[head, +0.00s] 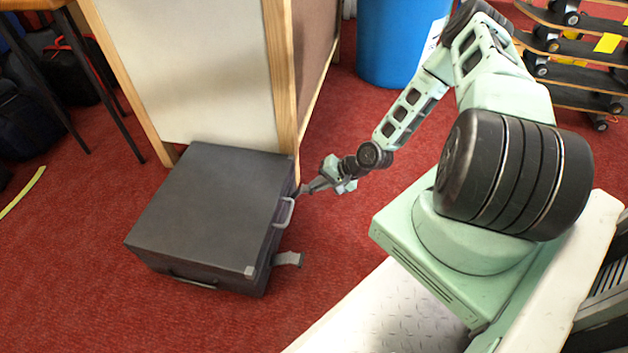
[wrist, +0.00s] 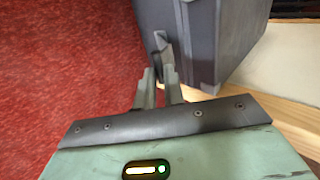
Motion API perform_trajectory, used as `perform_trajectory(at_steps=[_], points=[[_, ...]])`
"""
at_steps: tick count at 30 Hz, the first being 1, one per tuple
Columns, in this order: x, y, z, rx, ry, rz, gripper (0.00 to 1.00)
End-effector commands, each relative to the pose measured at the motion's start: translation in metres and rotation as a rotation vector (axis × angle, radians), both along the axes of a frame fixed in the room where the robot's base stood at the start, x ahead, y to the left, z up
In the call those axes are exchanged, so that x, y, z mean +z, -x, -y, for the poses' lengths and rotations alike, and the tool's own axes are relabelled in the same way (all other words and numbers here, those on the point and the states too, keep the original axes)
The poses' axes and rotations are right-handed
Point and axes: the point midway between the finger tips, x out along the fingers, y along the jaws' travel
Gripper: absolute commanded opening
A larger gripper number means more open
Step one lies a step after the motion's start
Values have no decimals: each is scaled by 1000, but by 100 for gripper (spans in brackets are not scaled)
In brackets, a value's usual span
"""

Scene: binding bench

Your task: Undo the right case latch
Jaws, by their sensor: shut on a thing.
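The dark grey case (head: 205,205) lies flat on the red carpet, and its side also shows in the wrist view (wrist: 212,35). A light grey handle (head: 284,213) is on its right-hand side. A grey latch (head: 288,260) near the front corner sticks out from that side. My gripper (head: 309,187) is at the far end of the same side. In the wrist view my gripper (wrist: 160,90) is shut on the right case latch (wrist: 164,50), a grey flap angled out from the case wall. The fingers partly hide the latch's lower end.
A wood-framed bench panel (head: 190,70) stands right behind the case. A blue bin (head: 400,40) and a skateboard rack (head: 575,60) are farther back. Dark bags (head: 25,120) lie at the left. The carpet in front and right of the case is clear.

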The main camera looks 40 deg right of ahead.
Motion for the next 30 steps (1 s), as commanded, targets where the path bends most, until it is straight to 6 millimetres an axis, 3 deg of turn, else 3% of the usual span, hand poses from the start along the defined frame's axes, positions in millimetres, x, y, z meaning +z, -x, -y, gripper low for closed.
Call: perform_trajectory(at_steps=[15, 30], points=[[-25, 16, 12, 1, 4, -8, 0], [-31, 19, 15, 1, 7, -15, 0]])
